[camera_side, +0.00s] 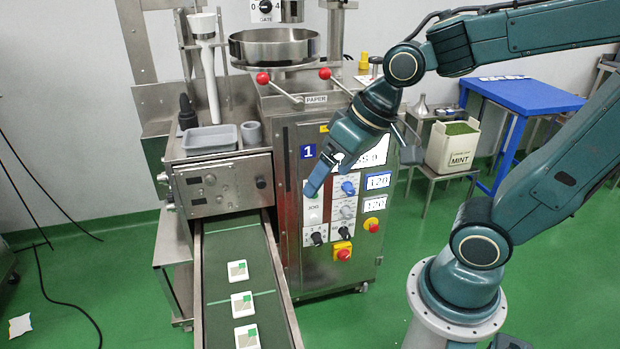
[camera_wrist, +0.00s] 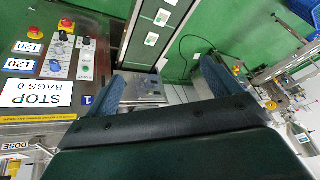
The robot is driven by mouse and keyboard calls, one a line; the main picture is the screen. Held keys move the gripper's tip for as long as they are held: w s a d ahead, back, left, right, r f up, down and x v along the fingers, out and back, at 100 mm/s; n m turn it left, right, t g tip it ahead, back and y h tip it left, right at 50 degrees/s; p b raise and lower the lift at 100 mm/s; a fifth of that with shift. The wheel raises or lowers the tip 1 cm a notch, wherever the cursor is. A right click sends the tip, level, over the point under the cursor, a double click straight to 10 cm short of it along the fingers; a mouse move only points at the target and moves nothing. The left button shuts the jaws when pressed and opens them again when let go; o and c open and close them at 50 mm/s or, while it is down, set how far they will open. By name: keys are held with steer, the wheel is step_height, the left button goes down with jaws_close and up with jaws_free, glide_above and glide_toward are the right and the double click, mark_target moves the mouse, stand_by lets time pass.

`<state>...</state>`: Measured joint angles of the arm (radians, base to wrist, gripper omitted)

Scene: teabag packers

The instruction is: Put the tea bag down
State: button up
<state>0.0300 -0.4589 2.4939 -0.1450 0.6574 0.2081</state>
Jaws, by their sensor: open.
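My gripper (camera_side: 318,182) is in front of the packing machine's control panel, its fingers pointing down and left. In the wrist view its two fingers (camera_wrist: 163,84) stand wide apart with nothing seen between them. Three white tea bags with green marks lie flat in a row on the dark green conveyor (camera_side: 228,225): a far one (camera_side: 238,271), a middle one (camera_side: 242,304) and a near one (camera_side: 247,336). My gripper is above and to the right of them, clear of all. In the wrist view tea bags (camera_wrist: 152,39) show on the belt beyond the fingers.
The steel machine (camera_side: 335,258) with knobs and red buttons stands close behind my gripper. A sign (camera_wrist: 40,93) there reads STOP, BAGS 0. A MINT bin (camera_side: 453,152) and a blue table (camera_side: 525,95) are at the right. A small white piece (camera_side: 20,325) lies on the floor.

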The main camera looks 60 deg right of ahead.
steer(key=w+a+f+m+y, duration=0.3)
steer(key=w+a+f+m, duration=0.1)
steer(key=w+f, duration=0.35)
steer(key=m+y, duration=0.3)
steer(key=m, duration=1)
glide_above(248, 338)
steer(key=s+d, duration=0.2)
steer(key=d, duration=0.2)
step_height(248, 338, down, 20)
steer(key=f+m, duration=0.2)
steer(key=s+f+m, duration=0.1)
steer(key=f+m, duration=0.2)
steer(key=s+f+m+t, duration=0.1)
steer(key=f+m, duration=0.1)
steer(key=shift+s+d+f, duration=0.2)
steer(key=shift+d+f, duration=0.15)
steer(key=shift+d, duration=0.05)
steer(key=shift+s+d+f+m+h, duration=0.15)
steer(key=shift+s+f+m+h, duration=0.2)
steer(key=shift+f+m, duration=0.4)
steer(key=shift+x, duration=1.2)
steer(key=shift+w, duration=0.2)
steer(key=shift+x, duration=2.45)
